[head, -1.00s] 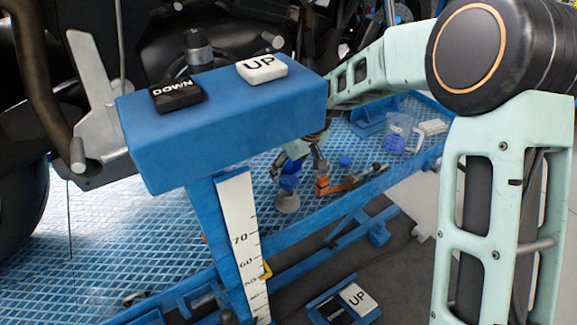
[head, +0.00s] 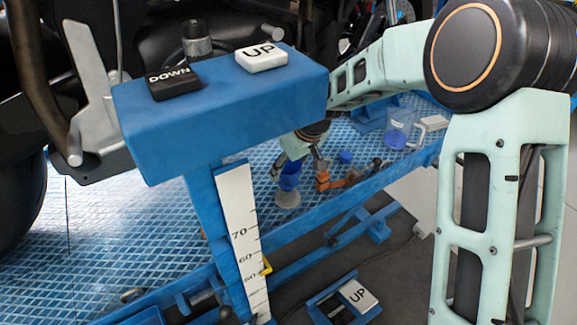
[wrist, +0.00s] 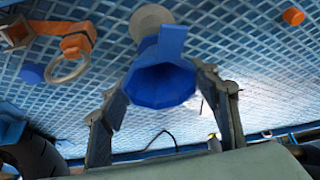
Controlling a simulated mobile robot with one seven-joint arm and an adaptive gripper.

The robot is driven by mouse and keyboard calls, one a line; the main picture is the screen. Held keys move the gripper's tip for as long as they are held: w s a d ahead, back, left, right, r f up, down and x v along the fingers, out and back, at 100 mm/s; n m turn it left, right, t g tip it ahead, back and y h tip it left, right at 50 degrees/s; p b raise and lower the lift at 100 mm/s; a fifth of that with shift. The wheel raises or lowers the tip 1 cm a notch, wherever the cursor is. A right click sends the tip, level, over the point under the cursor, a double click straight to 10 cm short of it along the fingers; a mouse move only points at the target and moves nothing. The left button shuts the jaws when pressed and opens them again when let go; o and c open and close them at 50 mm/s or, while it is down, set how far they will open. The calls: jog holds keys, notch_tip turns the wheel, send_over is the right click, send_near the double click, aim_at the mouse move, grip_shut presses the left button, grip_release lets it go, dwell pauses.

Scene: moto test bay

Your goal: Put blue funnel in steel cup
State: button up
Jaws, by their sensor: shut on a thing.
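The blue funnel (head: 290,178) is between the fingers of my gripper (head: 299,168), above the blue lattice platform. In the wrist view the funnel (wrist: 160,78) has its wide mouth toward the camera, and my gripper (wrist: 162,88) has a finger on each side of it. A pale grey round thing, which looks like the steel cup (head: 287,201), is directly under the funnel. It also shows in the wrist view (wrist: 147,19), partly covered by the funnel. I cannot tell whether the funnel's narrow end touches the cup or is inside it.
A blue post with DOWN and UP buttons (head: 220,85) stands in front, left of my arm. An orange clamp (wrist: 78,42), a blue cap (head: 345,157) and a clear jug (head: 399,130) stand right of the cup. The motorcycle (head: 40,90) is at the left.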

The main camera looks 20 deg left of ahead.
jog(key=shift+f, duration=0.2)
jog(key=shift+f+b, duration=0.4)
jog(key=shift+f, duration=0.3)
dwell(0.6)
jog(key=o, duration=1.2)
jog(key=shift+o, duration=0.2)
